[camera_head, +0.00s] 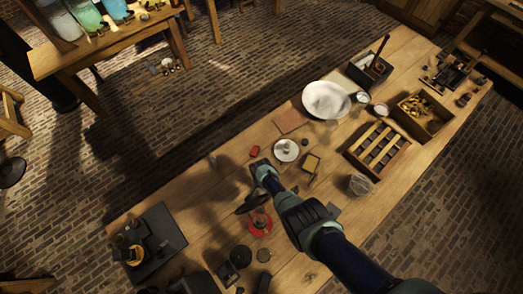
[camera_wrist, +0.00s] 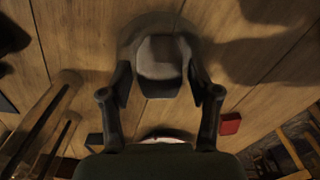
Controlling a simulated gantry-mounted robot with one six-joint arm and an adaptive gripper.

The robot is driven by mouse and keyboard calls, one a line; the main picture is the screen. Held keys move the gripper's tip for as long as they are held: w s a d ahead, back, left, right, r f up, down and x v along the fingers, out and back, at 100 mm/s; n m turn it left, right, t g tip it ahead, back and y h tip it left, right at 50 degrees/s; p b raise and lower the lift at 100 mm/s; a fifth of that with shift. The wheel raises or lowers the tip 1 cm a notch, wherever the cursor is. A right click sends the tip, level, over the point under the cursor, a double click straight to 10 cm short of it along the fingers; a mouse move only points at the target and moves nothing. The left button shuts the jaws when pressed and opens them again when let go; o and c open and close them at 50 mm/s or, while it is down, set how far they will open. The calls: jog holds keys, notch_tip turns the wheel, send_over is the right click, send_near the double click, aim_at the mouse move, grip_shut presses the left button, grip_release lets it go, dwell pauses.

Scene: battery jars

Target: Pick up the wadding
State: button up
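My gripper (camera_wrist: 160,82) points down at the wooden table, its two dark fingers apart. Between the fingertips in the wrist view is a pale grey, rounded lump (camera_wrist: 161,58) that looks like the wadding. Its sides lie very close to both finger pads; I cannot tell whether they press on it. A darker ring surrounds it on the table. In the head view my gripper (camera_head: 258,168) is over the middle of the table, left of a white saucer (camera_head: 286,157), and the lump is hidden there.
A red block (camera_wrist: 230,124) lies beside the gripper. A red round item (camera_head: 259,223) and dark pieces are below it in the head view. A slatted rack (camera_head: 378,150), a large white bowl (camera_head: 327,99) and a wooden box (camera_head: 421,113) stand to the right.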

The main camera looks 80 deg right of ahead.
jog(key=c, duration=0.6)
jog(key=shift+o, duration=0.2)
jog(key=shift+r, duration=0.15)
notch_tip(320, 180, up, 20)
jog(key=p, duration=0.8)
